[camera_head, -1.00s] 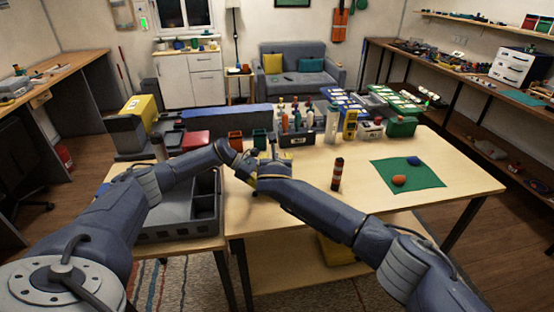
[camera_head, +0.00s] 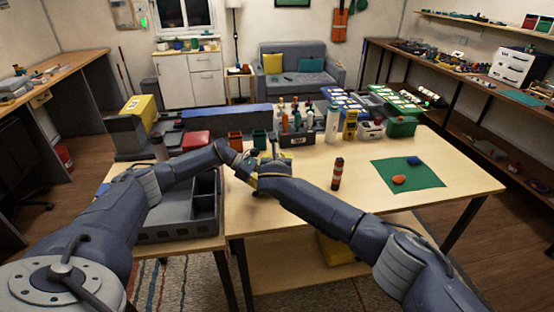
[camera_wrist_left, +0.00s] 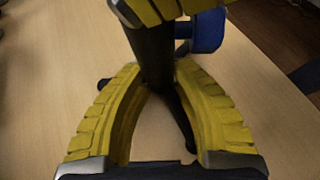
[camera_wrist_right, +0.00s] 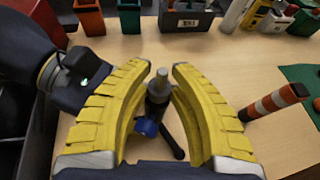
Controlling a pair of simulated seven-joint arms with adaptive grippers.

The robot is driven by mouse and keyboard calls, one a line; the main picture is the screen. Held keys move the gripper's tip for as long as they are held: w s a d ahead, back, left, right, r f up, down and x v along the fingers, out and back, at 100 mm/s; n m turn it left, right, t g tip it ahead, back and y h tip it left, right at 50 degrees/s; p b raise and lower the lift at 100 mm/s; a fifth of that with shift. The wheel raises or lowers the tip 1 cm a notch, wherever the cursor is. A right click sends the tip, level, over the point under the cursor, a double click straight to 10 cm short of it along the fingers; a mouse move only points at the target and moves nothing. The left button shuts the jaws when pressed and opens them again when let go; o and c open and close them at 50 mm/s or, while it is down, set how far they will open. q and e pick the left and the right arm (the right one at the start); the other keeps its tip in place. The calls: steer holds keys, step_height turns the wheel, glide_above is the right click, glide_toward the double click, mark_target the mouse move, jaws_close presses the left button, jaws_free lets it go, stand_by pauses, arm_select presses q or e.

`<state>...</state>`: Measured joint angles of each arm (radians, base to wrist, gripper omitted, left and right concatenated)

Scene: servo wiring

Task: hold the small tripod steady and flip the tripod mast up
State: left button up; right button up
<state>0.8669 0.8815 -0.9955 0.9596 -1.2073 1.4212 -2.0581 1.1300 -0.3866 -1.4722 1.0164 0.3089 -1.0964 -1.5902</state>
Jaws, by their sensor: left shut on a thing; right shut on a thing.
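The small tripod shows in the left wrist view as a black post (camera_wrist_left: 153,58) with a dark leg (camera_wrist_left: 184,122) and a blue knob (camera_wrist_left: 208,32). My left gripper (camera_wrist_left: 156,78) is shut on the post. Yellow fingers of my right gripper cover the post's upper part there. In the right wrist view the tripod mast (camera_wrist_right: 159,88), dark with a grey tip, stands between the fingertips of my right gripper (camera_wrist_right: 161,76), which is shut on it. A blue knob (camera_wrist_right: 147,127) sits below. In the head view both grippers meet over the table and largely hide the tripod.
An orange, white and black striped cylinder (camera_head: 337,173) stands right of my right gripper. A green mat (camera_head: 407,173) with two small objects lies further right. Small bins and bottles stand behind (camera_head: 259,138). A grey divided tray (camera_head: 180,215) lies under my left arm.

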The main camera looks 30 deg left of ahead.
jaws_close()
steer(key=shift+r, duration=0.1)
step_height(320, 180, up, 12)
steer(key=shift+f, duration=0.1)
arm_select(q)
steer(key=shift+f, duration=0.1)
arm_select(e)
steer(key=o, duration=0.9)
jaws_free()
steer(key=shift+c, duration=0.2)
steer(key=shift+s, duration=0.15)
steer(key=v, duration=1.1)
steer(key=shift+s+d, duration=0.25)
steer(key=shift+d, duration=0.05)
